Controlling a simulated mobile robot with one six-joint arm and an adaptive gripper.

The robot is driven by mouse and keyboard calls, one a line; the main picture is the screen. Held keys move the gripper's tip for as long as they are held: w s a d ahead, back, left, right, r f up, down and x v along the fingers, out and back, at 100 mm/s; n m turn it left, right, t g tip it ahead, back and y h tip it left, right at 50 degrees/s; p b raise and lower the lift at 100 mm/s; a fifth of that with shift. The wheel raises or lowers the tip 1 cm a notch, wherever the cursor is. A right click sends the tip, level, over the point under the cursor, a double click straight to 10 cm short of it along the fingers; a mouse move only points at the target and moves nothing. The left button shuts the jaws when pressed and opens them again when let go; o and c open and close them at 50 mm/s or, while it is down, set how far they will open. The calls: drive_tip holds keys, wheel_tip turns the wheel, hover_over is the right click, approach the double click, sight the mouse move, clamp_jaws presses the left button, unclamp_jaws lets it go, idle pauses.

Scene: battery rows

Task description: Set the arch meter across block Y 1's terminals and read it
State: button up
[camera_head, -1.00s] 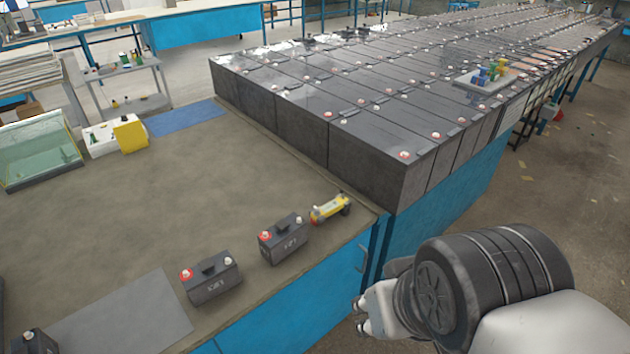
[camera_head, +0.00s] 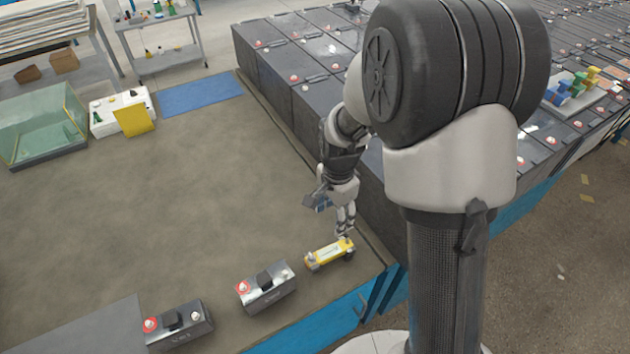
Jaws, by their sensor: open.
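The yellow arch meter (camera_head: 328,253) lies near the front right corner of the bench, with dark ends. My gripper (camera_head: 343,229) is open, pointing down just above the meter's far side. I cannot tell whether it touches. A dark block (camera_head: 266,288) with a red and a white terminal stands to the left of the meter. Another such block (camera_head: 178,328) stands further left, nearer the front edge. Their labels are too blurred to read, so I cannot tell which is Y 1. My arm hides part of the battery rows.
Long battery rows (camera_head: 285,75) stand along the bench's far right side. A tray of coloured items (camera_head: 578,92) rests on them. A glass tank (camera_head: 42,128), a white box with yellow card (camera_head: 122,114) and a blue mat (camera_head: 200,93) are at the back. The bench middle is clear.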

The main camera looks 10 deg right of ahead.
drive_tip(key=m+b, duration=0.1)
drive_tip(key=b, duration=0.3)
hover_over(330, 252)
drive_tip(key=f, duration=1.5)
drive_tip(key=shift+w+d+f, duration=0.1)
drive_tip(key=shift+w+d, duration=0.05)
drive_tip(key=shift+w, duration=0.05)
drive_tip(key=shift+s+f+b, duration=0.1)
drive_tip(key=shift+f+b, duration=0.9)
drive_tip(key=shift+f, duration=1.55)
drive_tip(key=shift+f, duration=0.3)
drive_tip(key=shift+c, duration=0.2)
clamp_jaws()
